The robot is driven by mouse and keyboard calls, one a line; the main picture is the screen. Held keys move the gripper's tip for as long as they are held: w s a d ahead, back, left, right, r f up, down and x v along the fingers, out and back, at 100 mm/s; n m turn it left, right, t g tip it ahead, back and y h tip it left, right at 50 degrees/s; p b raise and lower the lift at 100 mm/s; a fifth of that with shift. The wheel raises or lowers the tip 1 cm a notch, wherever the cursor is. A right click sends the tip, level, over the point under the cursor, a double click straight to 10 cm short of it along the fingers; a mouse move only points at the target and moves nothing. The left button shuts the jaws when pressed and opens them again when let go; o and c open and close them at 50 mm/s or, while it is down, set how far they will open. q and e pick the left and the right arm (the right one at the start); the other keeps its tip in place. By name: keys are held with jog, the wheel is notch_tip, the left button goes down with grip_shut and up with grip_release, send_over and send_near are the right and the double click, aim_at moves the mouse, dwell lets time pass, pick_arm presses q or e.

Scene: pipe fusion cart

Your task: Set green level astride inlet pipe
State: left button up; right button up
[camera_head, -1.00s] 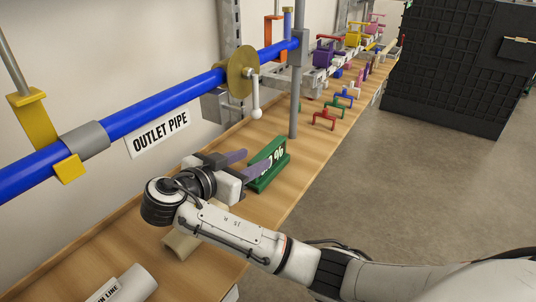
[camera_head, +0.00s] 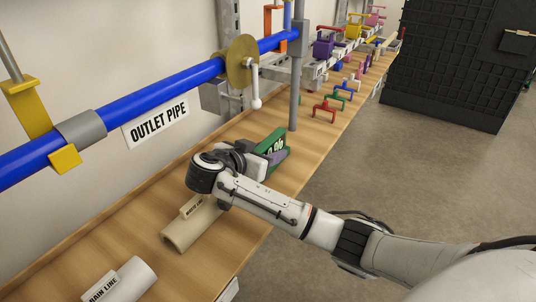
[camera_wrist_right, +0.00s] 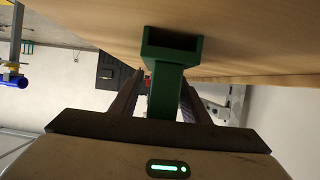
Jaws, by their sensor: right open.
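The green level (camera_head: 273,142), with white lettering on its face, stands on the wooden bench below the blue pipe. My right gripper (camera_head: 274,155) is open at the level, with a finger along its near face. In the right wrist view the level (camera_wrist_right: 166,88) lies between the two open fingers of the gripper (camera_wrist_right: 163,95); contact cannot be told. The wrist hides part of the level in the head view. No pipe labelled inlet shows; the blue pipe (camera_head: 150,97) bears an OUTLET PIPE sign (camera_head: 157,123). My left gripper is out of view.
A grey post (camera_head: 295,90) rises just beyond the level. A dark cabinet (camera_head: 445,75) stands right.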

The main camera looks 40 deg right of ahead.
aim_at(270, 139)
grip_shut()
jog(key=shift+r, duration=0.1)
jog(key=shift+r, duration=0.55)
notch_tip(270, 139, up, 2)
jog(key=shift+r+p, duration=0.2)
jog(key=shift+p, duration=0.15)
jog(key=s+d, duration=0.3)
jog(key=s, duration=0.5)
jog(key=s+d, duration=0.4)
jog(key=s, duration=0.4)
jog(key=shift+s+p, duration=0.35)
jog(key=shift+p, duration=0.05)
